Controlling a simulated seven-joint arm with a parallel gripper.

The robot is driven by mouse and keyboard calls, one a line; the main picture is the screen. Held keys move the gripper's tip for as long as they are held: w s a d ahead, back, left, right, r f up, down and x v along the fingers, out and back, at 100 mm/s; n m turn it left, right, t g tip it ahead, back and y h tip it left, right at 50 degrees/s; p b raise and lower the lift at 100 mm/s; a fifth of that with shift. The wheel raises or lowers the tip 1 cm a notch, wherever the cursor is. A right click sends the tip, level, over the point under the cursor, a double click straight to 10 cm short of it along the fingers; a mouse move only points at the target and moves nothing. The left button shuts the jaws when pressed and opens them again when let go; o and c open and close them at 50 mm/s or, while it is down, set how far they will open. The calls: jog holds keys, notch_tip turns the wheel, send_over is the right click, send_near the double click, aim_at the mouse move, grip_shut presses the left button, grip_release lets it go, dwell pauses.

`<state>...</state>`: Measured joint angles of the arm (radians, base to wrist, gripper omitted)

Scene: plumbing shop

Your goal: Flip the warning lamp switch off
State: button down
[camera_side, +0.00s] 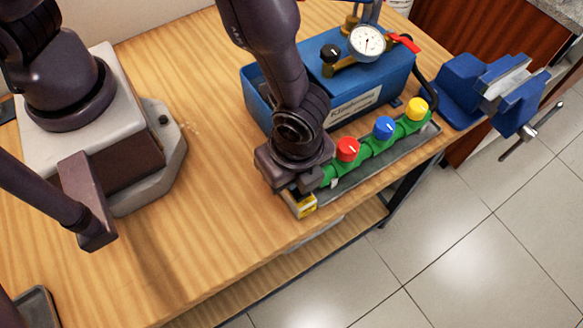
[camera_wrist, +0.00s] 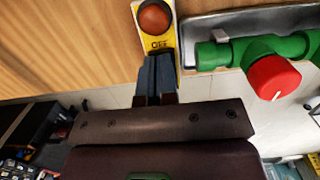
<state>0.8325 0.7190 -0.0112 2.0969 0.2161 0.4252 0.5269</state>
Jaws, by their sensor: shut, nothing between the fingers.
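The warning lamp unit is a small yellow box (camera_side: 303,207) at the near end of the grey tray, by the table's front edge. In the wrist view its yellow plate (camera_wrist: 138,12) carries an orange-red dome lamp (camera_wrist: 155,18) with the word OFF below it. I cannot tell whether the lamp is lit. My gripper (camera_wrist: 157,58) is shut and empty, its fingertips over the plate just below the OFF label. The fingers hide the switch. In the side view my gripper (camera_side: 305,190) points down right at the yellow box; contact cannot be made out.
A green pipe (camera_side: 367,149) with red (camera_side: 347,149), blue (camera_side: 384,127) and yellow (camera_side: 416,108) knobs lies in the grey tray (camera_side: 400,150) beside the lamp. Behind stand a blue pump tank (camera_side: 385,85) with a gauge (camera_side: 367,41) and a blue vise (camera_side: 465,90).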

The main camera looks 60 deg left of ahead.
jog(key=shift+d, duration=0.1)
jog(key=shift+d+r, duration=0.25)
jog(key=shift+d, duration=0.75)
notch_tip(320, 180, up, 14)
jog(key=shift+f, duration=0.2)
jog(key=shift+n, duration=0.3)
